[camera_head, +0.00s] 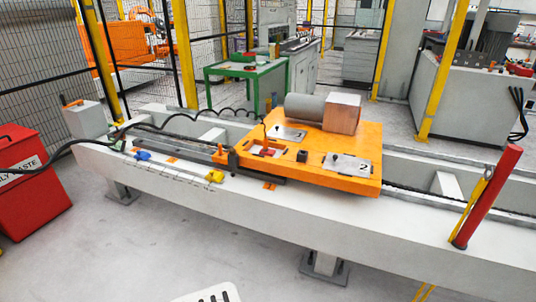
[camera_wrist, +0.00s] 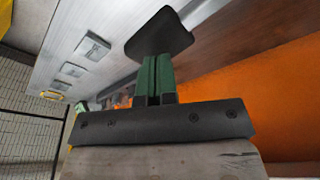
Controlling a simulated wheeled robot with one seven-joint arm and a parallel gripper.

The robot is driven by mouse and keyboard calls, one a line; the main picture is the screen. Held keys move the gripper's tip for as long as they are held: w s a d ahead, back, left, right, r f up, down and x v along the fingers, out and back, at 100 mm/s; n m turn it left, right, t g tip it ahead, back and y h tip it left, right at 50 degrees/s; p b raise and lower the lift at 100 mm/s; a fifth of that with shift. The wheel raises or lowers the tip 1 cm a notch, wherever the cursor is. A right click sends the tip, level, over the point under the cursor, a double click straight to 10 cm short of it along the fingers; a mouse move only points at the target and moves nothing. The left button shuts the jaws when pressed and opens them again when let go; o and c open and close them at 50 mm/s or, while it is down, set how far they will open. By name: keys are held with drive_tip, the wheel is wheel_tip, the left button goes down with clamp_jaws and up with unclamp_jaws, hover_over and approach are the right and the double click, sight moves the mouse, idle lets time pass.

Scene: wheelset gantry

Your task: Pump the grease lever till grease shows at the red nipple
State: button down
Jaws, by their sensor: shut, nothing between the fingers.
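My gripper (camera_wrist: 158,66) shows in the wrist view, its two green fingers side by side and shut with nothing between them. A dark rounded plate (camera_wrist: 159,33) lies just beyond the fingertips; I cannot tell whether they touch it. In the head view my gripper is not seen. A grey box (camera_head: 84,119) with an orange-tipped handle (camera_head: 72,102) stands at the beam's left end; I cannot tell whether this is the grease lever. A small red part (camera_head: 267,150) sits on the orange carriage (camera_head: 323,177). I cannot make out the red nipple or any grease.
The carriage carries a grey motor (camera_head: 304,108) and rests on a long white beam (camera_head: 270,212). A red post (camera_head: 487,195) rises at the right. The floor in front is mostly clear.

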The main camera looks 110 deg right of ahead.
drive_tip(key=shift+s+x, duration=0.25)
drive_tip(key=shift+x, duration=1)
drive_tip(key=shift+s+x, duration=0.25)
drive_tip(key=shift+x, duration=1)
drive_tip(key=shift+w+v, duration=0.3)
drive_tip(key=shift+v, duration=1.15)
drive_tip(key=shift+w+v, duration=0.3)
drive_tip(key=shift+v, duration=1.15)
drive_tip(key=shift+w+v, duration=0.3)
drive_tip(key=shift+v, duration=1.15)
drive_tip(key=shift+a+r, duration=0.1)
drive_tip(key=shift+r, duration=0.1)
